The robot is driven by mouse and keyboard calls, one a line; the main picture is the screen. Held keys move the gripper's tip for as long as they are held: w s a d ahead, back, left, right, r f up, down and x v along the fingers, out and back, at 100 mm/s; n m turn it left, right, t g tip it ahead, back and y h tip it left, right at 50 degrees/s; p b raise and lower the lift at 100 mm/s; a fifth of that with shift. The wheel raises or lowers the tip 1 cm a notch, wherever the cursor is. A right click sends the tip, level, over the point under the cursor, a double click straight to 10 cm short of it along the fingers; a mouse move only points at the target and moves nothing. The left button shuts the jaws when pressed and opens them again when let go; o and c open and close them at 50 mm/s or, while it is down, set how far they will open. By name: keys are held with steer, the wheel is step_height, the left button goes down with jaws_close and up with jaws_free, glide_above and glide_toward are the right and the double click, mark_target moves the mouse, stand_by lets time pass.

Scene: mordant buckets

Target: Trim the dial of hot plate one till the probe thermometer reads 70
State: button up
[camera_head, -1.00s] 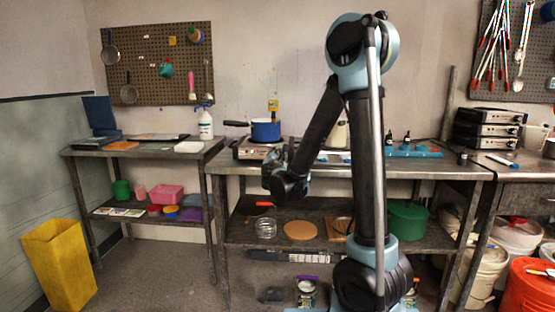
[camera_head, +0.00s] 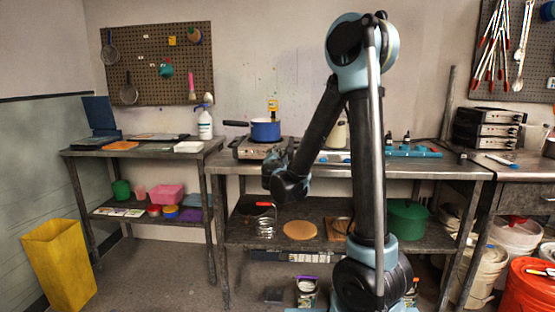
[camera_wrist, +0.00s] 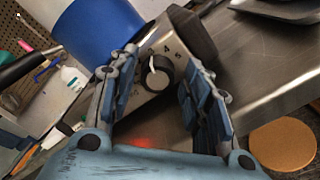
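The hot plate (camera_head: 260,150) stands on the metal bench with the blue pot (camera_head: 265,131) on top. In the wrist view its front panel carries a round dial (camera_wrist: 157,75) with a pale pointer mark and printed numbers, a 4 among them. My gripper (camera_wrist: 158,58) is open, with one blue finger on each side of the dial; I cannot tell whether either touches it. It also shows in the head view (camera_head: 275,167), at the hot plate's front. A small yellow device (camera_head: 272,105), possibly the probe thermometer, is behind the pot. Its reading is too small to read.
The pot's dark handle (camera_head: 236,124) sticks out left. A blue tray with small bottles (camera_head: 413,152) lies to the right on the bench.

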steer(key=s, duration=1.2)
steer(key=shift+a, duration=0.2)
steer(key=s+d+f+m+g+h, duration=0.1)
steer(key=d+f+m+g+h, duration=0.25)
steer(key=d+m, duration=0.65)
steer(key=s+d+f+m+g+h, duration=0.1)
steer(key=s+d+f+m+g, duration=0.2)
steer(key=s+d, duration=0.35)
steer(key=s+d+f+m+g, duration=0.3)
steer(key=s+d+g, duration=0.1)
steer(key=d, duration=0.5)
steer(key=s+f+m+g+y, duration=0.2)
steer(key=s+f+m, duration=0.1)
steer(key=s, duration=0.5)
steer(key=s+a+f+m+g+y, duration=0.1)
steer(key=s+f+m+g+y, duration=0.2)
steer(key=s+m, duration=0.3)
steer(key=s, duration=0.3)
steer(key=shift+s+a+f, duration=0.2)
steer(key=shift+f, duration=0.2)
